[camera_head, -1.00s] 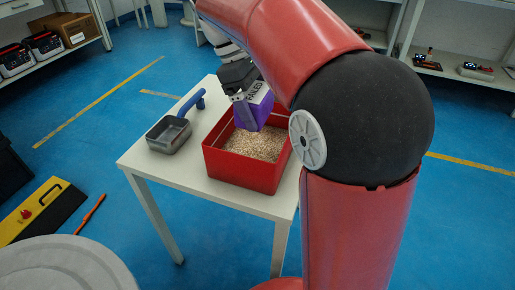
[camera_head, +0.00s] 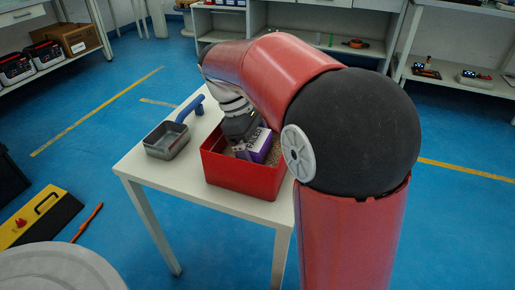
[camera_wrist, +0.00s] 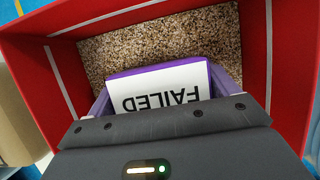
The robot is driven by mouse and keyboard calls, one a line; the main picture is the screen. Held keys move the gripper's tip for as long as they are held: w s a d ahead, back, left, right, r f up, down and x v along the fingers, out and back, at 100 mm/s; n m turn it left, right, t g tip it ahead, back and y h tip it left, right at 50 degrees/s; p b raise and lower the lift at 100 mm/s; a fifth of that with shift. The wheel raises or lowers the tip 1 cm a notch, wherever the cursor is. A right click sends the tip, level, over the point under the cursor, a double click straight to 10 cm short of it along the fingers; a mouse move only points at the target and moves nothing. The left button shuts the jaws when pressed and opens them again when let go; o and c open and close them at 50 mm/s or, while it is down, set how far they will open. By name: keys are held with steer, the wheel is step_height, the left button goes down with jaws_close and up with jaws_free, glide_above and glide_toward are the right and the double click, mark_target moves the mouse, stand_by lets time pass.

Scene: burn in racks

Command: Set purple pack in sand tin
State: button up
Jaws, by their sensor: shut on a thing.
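The purple pack (camera_head: 262,147) has a white label reading FAILED. It is inside the walls of the red sand tin (camera_head: 243,179), low over the sand. In the wrist view the pack (camera_wrist: 165,88) shows upside down in front of the sand (camera_wrist: 160,42), and red walls (camera_wrist: 278,50) surround it. My gripper (camera_head: 243,147) is shut on the pack and reaches down into the tin. Whether the pack's underside touches the sand is hidden.
A grey metal scoop (camera_head: 168,140) with a blue handle lies left of the tin on the white table (camera_head: 140,165). A yellow and black case (camera_head: 45,216) and an orange tool (camera_head: 87,222) lie on the blue floor. Shelves stand behind.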

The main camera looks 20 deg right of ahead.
steer(key=o, duration=1.2)
steer(key=shift+f, duration=0.1)
steer(key=shift+c, duration=0.2)
steer(key=p+v, duration=0.3)
steer(key=v, duration=0.9)
steer(key=shift+r, duration=0.2)
